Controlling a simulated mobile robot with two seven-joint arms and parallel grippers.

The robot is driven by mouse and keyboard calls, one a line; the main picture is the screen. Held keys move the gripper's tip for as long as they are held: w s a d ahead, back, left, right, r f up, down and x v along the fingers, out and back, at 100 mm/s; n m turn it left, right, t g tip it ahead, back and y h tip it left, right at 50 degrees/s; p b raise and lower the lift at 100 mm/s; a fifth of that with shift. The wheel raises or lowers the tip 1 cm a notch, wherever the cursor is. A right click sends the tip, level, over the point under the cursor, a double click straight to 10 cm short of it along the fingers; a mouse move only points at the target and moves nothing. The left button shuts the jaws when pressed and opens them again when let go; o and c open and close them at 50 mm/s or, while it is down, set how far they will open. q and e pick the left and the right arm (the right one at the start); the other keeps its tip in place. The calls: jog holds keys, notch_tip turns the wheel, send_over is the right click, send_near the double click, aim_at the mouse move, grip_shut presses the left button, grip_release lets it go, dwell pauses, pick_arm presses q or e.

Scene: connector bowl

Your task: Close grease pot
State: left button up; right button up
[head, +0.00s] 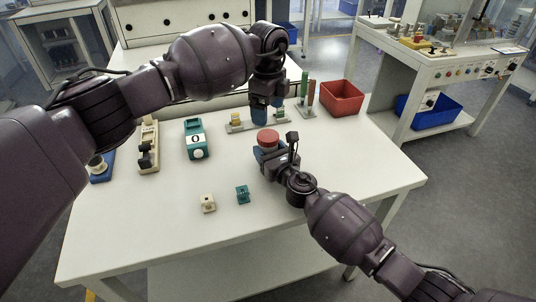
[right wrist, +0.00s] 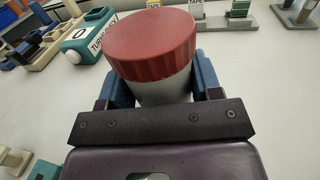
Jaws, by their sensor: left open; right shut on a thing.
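The grease pot is a pale pot (right wrist: 165,91) with a ribbed red lid (right wrist: 150,42) on top of it. In the head view the red lid (head: 268,138) shows near the middle of the table. My right gripper (head: 268,151) is shut on the pot, one blue finger on each side of the pale body below the lid. I cannot tell whether the lid is fully tightened. My left gripper (head: 267,112) is open and empty, pointing down just above and behind the lid, apart from it in the head view. The pot's underside is hidden.
A teal box (head: 195,140) and a beige holder (head: 148,146) stand on the left of the white table (head: 330,190). Small beige (head: 208,203) and teal (head: 242,194) connectors lie in front. A red bin (head: 342,98) is at the back right.

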aim_at(268, 135)
pick_arm(q)
jog(key=shift+s+f, duration=0.1)
jog(key=shift+f, duration=0.1)
pick_arm(e)
grip_shut()
pick_arm(q)
jog(key=shift+s+d+f, duration=0.1)
jog(key=shift+d, duration=0.1)
jog(key=m, duration=0.8)
jog(key=shift+r+m, duration=0.25)
jog(key=shift+m, duration=0.15)
jog(key=m, duration=0.4)
jog(key=shift+a+m, duration=0.2)
jog(key=shift+m, duration=0.2)
jog(key=shift+f, duration=3.95)
jog(key=shift+c, duration=0.2)
